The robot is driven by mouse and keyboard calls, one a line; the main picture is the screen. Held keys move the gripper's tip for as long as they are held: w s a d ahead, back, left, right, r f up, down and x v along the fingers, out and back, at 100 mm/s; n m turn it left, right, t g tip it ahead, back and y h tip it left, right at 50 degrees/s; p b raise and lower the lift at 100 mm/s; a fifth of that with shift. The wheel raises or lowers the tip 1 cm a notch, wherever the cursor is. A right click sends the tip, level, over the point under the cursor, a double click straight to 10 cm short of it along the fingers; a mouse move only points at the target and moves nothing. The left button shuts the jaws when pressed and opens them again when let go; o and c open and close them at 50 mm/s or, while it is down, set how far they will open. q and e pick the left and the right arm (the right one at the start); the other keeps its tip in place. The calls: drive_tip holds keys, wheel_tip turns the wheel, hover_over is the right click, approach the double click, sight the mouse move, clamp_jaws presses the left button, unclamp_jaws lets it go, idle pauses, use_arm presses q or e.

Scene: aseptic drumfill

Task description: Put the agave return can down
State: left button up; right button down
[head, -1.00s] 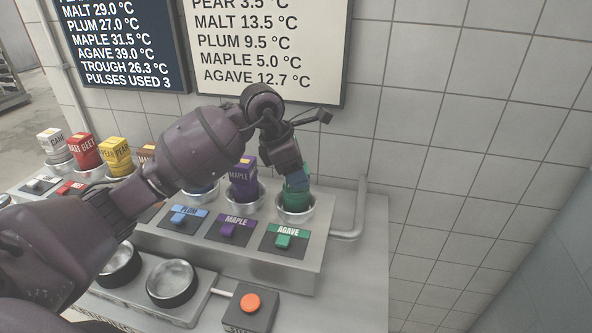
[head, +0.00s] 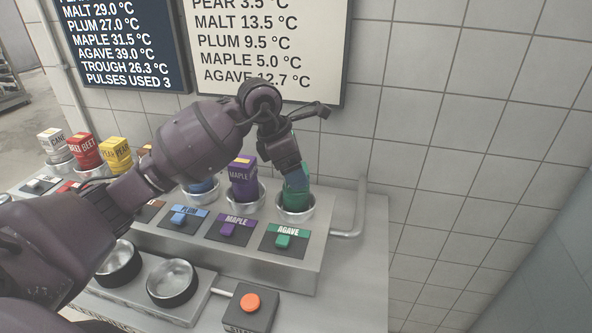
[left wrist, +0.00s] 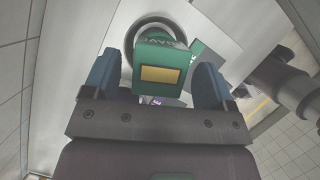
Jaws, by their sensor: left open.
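The green agave can (head: 296,197) stands in the metal cup (head: 296,215) behind the green AGAVE tab (head: 283,241), at the right end of the row. My left gripper (head: 297,176) is over its top, with the fingers on either side. In the left wrist view, the green can (left wrist: 162,66), with a yellow patch on top, sits between the two blue fingers (left wrist: 160,85). A gap shows on each side, so the gripper is open around it. The cup's rim shows behind the can there. My right gripper is not in view.
The purple maple can (head: 242,180) stands in the neighbouring cup on the left. A bent pipe (head: 358,215) is to the right of the agave cup. An orange button box (head: 250,303) and empty round cups (head: 172,279) are in front. A tiled wall is behind.

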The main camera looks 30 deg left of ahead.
use_arm(q)
drive_tip(key=v, duration=1.1)
idle(0.3)
